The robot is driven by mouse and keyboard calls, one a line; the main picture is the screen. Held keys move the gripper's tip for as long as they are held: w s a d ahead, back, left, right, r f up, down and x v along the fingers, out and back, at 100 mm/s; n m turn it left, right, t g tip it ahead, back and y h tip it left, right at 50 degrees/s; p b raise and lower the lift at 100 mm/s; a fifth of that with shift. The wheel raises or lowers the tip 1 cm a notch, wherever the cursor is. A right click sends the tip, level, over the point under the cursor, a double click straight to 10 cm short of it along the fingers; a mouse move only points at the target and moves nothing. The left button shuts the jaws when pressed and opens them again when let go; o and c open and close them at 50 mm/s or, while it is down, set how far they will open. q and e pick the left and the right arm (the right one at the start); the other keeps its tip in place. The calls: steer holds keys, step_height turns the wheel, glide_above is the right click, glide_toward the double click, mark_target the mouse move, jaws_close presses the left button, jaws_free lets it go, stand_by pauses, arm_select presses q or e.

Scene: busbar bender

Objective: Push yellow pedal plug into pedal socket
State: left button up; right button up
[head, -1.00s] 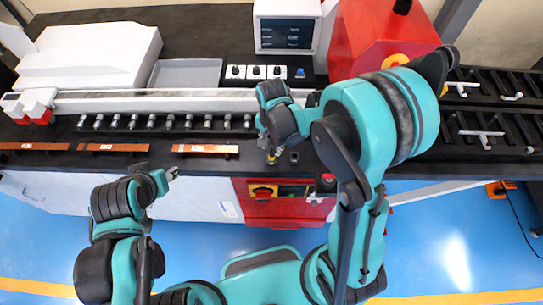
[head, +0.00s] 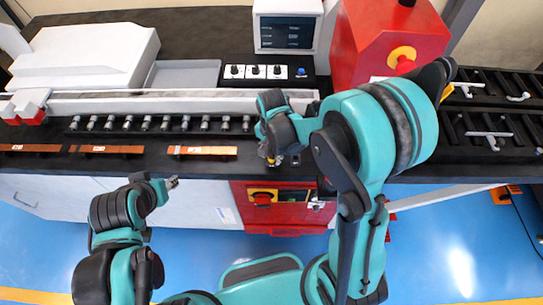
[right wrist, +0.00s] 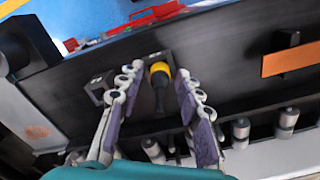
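The yellow plug (right wrist: 160,70) with its black body shows in the right wrist view between the two fingers of my right gripper (right wrist: 158,75). Gaps show on both sides of the plug, so the fingers are open around it and apart from it. The plug stands at a small black block, and a similar labelled black block (right wrist: 97,87) is just left of it. Which is the pedal socket I cannot tell. In the head view my right gripper (head: 270,155) is at the bench's front edge. My left gripper (head: 172,183) hangs in front of the bench, its fingers too small to judge.
Copper bars (head: 202,151) lie along the bench front, with a row of metal cylinders (head: 168,124) behind them. A red machine housing (head: 385,45) stands behind my right arm. A red panel with a yellow switch (head: 263,197) is below the bench edge.

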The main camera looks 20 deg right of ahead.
jaws_close()
steer(key=shift+r, duration=0.25)
steer(key=shift+r+p, duration=0.95)
steer(key=shift+r, duration=0.1)
steer(key=shift+r+p, duration=1.8)
steer(key=shift+r, duration=0.75)
